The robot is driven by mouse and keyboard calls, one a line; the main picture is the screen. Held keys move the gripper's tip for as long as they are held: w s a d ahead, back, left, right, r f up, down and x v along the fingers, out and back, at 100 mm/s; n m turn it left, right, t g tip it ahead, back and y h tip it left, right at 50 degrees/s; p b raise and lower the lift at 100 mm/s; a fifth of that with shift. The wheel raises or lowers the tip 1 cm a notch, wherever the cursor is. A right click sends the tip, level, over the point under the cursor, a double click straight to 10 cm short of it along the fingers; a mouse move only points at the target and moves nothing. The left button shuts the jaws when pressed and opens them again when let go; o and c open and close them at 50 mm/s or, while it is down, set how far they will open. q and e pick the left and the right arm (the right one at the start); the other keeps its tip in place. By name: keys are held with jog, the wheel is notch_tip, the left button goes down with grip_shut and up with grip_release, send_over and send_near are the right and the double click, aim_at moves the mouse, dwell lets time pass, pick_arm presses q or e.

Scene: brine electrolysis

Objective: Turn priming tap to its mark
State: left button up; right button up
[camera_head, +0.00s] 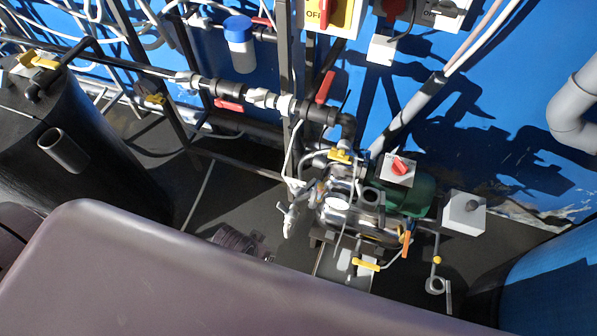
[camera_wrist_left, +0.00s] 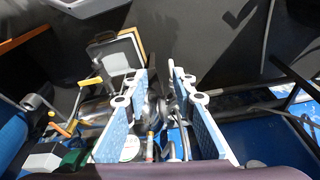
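The pump (camera_head: 340,212) with its green motor (camera_head: 412,195) stands on the dark floor by the blue wall. A small yellow-handled tap (camera_head: 340,156) sits on its top. Another yellow handle (camera_head: 366,264) is low in front, and an orange handle (camera_head: 407,243) is at its right. I cannot tell which is the priming tap, and no mark is readable. In the left wrist view my left gripper (camera_wrist_left: 158,72) is open, with pipework (camera_wrist_left: 155,110) showing between its fingers; contact is unclear. The orange handle (camera_wrist_left: 62,129) is off to its left there. My right gripper is out of view.
Red-handled valves (camera_head: 229,105) line the pipe along the wall. A black tank (camera_head: 85,140) stands at the left and a blue tank (camera_head: 555,290) at lower right. A white box (camera_head: 464,212) stands right of the pump. Grey pipes and a frame crowd the back.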

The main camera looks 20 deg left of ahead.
pick_arm(q)
jog(key=w+d+r+m+h+p, duration=0.1)
jog(key=w+d+r, duration=0.15)
jog(key=r, duration=0.45)
jog(key=w+d+r+m+p, duration=0.1)
jog(key=w+d+r, duration=0.15)
jog(key=r, duration=0.45)
jog(key=w+d+r+m+h, duration=0.2)
jog(key=d+r+m, duration=0.3)
jog(key=d, duration=0.4)
jog(key=m+g+y+p, duration=0.1)
jog(key=m+g+y, duration=0.25)
jog(key=m, duration=0.55)
send_over(296, 180)
notch_tip(296, 180, down, 4)
jog(key=shift+r+t, duration=0.15)
jog(key=shift+t, duration=0.2)
notch_tip(296, 180, down, 8)
jog(key=shift+r, duration=0.2)
